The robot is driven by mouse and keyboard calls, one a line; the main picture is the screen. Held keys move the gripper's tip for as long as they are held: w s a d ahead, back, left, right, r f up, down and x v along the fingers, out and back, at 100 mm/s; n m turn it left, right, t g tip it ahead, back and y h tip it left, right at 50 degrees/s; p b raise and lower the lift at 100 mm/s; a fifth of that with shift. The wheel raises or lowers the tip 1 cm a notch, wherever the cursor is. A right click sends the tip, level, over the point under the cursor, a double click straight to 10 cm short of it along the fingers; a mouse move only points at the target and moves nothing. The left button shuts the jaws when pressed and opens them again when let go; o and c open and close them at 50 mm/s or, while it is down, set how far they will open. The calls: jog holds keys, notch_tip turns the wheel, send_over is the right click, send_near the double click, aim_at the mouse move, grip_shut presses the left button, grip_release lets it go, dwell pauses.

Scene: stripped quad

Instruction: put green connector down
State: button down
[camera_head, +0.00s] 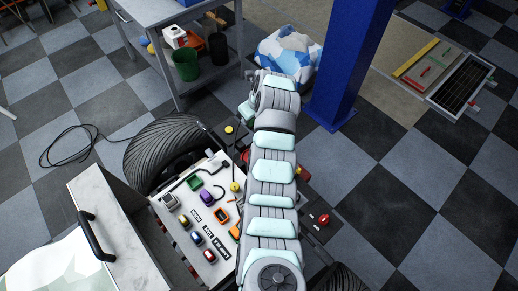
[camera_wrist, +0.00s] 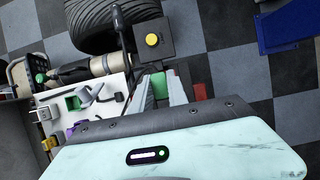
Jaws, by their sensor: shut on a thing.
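In the wrist view, my gripper (camera_wrist: 161,90) is shut on a green connector (camera_wrist: 160,86), which shows between the two pale fingers. The held connector is to the right of the white panel (camera_wrist: 112,83), beside its edge; its height above the things below cannot be told. A green square piece (camera_wrist: 73,102) with an opening sits on the white panel, apart from my gripper; it also shows in the head view (camera_head: 195,183).
A black box with a yellow button (camera_wrist: 152,40) stands just beyond my fingers. A red part (camera_wrist: 200,92) is close on their right. Large tyres (camera_head: 160,150) border the white panel, which holds several coloured connectors. A blue column (camera_head: 350,60) stands to the right.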

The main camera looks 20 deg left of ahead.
jog(key=shift+s+f+b, duration=0.1)
jog(key=shift+f+b, duration=3.4)
jog(key=shift+f, duration=6.55)
jog(key=shift+f, duration=0.2)
jog(key=c, duration=1.3)
grip_release()
